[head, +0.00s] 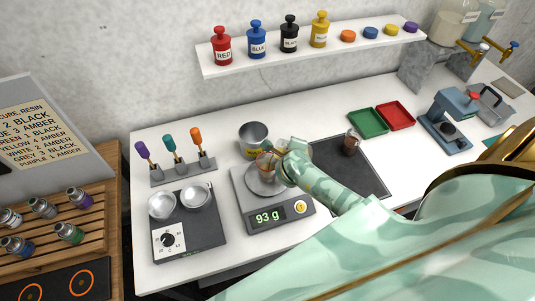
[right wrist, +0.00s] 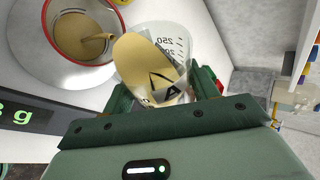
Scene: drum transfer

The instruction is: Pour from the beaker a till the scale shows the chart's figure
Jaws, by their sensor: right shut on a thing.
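Beaker a (right wrist: 160,65) is clear, with graduations, a black A label and tan liquid. My right gripper (right wrist: 165,92) is shut on it and holds it tilted, its mouth toward a red-rimmed cup (right wrist: 118,25). A tan stream seems to run from the beaker's lip into the cup, which has tan liquid inside. In the head view my right gripper (head: 280,160) is at the pan and partly hides the cup. A chart (head: 38,128) at the left lists colours with numbers, partly cut off. My left gripper is out of view.
A metal pot (head: 254,132) stands just behind the scale. A dark mat (head: 365,180) with a small brown cup (head: 351,144) lies to the right.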

